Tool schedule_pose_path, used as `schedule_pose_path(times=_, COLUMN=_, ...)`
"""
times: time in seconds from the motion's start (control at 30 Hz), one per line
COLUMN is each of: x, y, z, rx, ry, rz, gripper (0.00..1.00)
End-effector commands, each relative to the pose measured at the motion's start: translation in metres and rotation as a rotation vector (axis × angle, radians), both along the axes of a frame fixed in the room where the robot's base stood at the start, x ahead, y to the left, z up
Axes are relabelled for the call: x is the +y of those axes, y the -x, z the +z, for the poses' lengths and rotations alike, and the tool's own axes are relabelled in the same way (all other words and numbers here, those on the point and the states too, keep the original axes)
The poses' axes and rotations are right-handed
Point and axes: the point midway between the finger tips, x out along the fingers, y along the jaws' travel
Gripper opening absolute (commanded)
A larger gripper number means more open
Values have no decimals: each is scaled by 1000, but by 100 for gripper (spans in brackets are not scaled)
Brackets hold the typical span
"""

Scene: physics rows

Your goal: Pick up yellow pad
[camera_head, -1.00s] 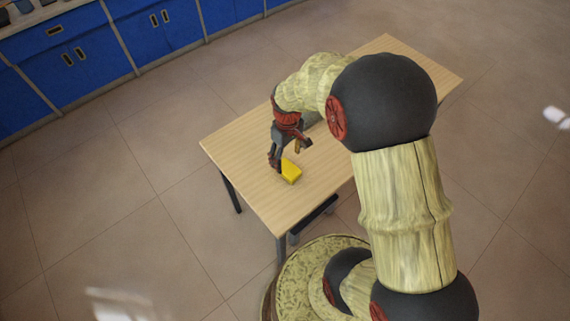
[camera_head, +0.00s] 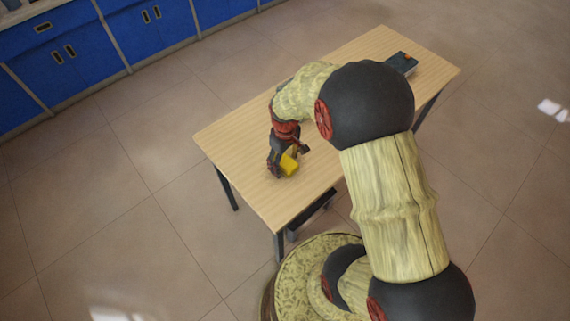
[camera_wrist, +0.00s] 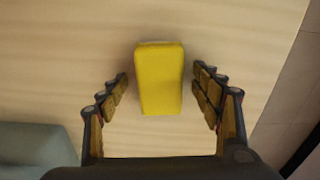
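The yellow pad (camera_head: 289,165) is on the light wooden table (camera_head: 240,130), near its front left part. In the wrist view the yellow pad (camera_wrist: 159,78) is a rounded block lying between and a little beyond my fingers. My gripper (camera_wrist: 163,85) is open, with a finger on each side of the pad and a visible gap on both sides. In the head view my gripper (camera_head: 288,165) is low at the pad and partly hides it.
A dark grey-blue object (camera_head: 402,63) lies at the table's far right end. A grey-green object (camera_wrist: 35,145) shows at the lower left of the wrist view. The table's edge runs along the right of the wrist view. Blue cabinets (camera_head: 60,50) stand well behind.

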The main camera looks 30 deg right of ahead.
Motion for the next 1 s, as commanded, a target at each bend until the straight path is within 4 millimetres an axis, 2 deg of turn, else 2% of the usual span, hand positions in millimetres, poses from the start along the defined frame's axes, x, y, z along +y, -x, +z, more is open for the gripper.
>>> schedule_pose_path(times=0.8, x=0, y=0, z=0, rx=1, ry=-1, rz=0, gripper=19)
schedule_pose_path(times=1.0, x=0, y=0, z=0, rx=1, ry=0, rz=0, gripper=18)
